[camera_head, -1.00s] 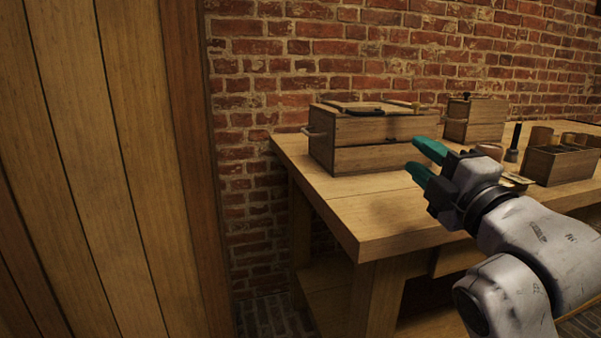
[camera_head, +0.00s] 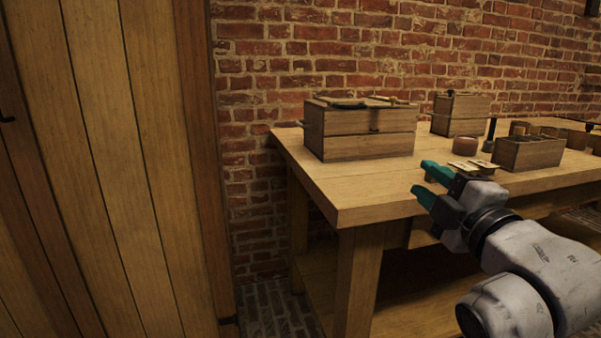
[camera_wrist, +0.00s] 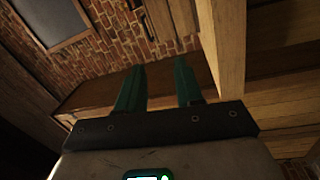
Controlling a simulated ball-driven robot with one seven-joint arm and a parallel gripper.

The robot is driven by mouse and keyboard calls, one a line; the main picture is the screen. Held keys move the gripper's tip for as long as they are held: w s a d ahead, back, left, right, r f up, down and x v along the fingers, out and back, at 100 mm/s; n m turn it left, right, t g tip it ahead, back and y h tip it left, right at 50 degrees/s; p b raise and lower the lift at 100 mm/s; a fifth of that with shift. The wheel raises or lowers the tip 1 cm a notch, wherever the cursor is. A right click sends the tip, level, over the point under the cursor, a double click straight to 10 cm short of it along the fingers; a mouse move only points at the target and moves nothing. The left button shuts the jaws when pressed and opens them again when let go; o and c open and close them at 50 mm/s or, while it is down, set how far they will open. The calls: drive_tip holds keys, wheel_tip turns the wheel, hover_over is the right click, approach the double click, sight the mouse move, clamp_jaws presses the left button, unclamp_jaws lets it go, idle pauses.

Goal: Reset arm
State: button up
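My gripper (camera_head: 425,181) has two green fingers and hangs in front of the wooden workbench (camera_head: 380,208), near its front edge, in the head view. In the wrist view my gripper (camera_wrist: 158,82) shows its fingers spread apart with nothing between them. My grey arm reaches in from the lower right of the head view.
A plank door (camera_head: 110,170) is at left. The bench's front left corner is bare.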

drive_tip(key=s+d+f+m+g+h, duration=0.1)
drive_tip(key=s+f+m+g, duration=0.25)
drive_tip(key=f, duration=0.75)
drive_tip(key=s+d+f+m+g+h, duration=0.1)
drive_tip(key=s+f+m+g, duration=0.3)
drive_tip(key=f, duration=0.7)
drive_tip(key=s+f+m+g+h, duration=0.15)
drive_tip(key=s+f+m, duration=0.35)
drive_tip(key=f, duration=0.6)
drive_tip(key=s+d+f+m+g, duration=0.25)
drive_tip(key=s+f, duration=0.25)
drive_tip(key=s, duration=0.4)
drive_tip(key=s+d+f+m+g+h, duration=0.1)
drive_tip(key=s+f+m+g, duration=0.15)
drive_tip(key=s+f, duration=0.4)
drive_tip(key=s+d+f+m+g, duration=0.15)
drive_tip(key=s+f+g, duration=0.25)
drive_tip(key=s, duration=0.6)
wheel_tip(320, 180, up, 37)
drive_tip(key=p, duration=3.7)
drive_tip(key=shift+s+f, duration=0.15)
drive_tip(key=shift+s, duration=0.15)
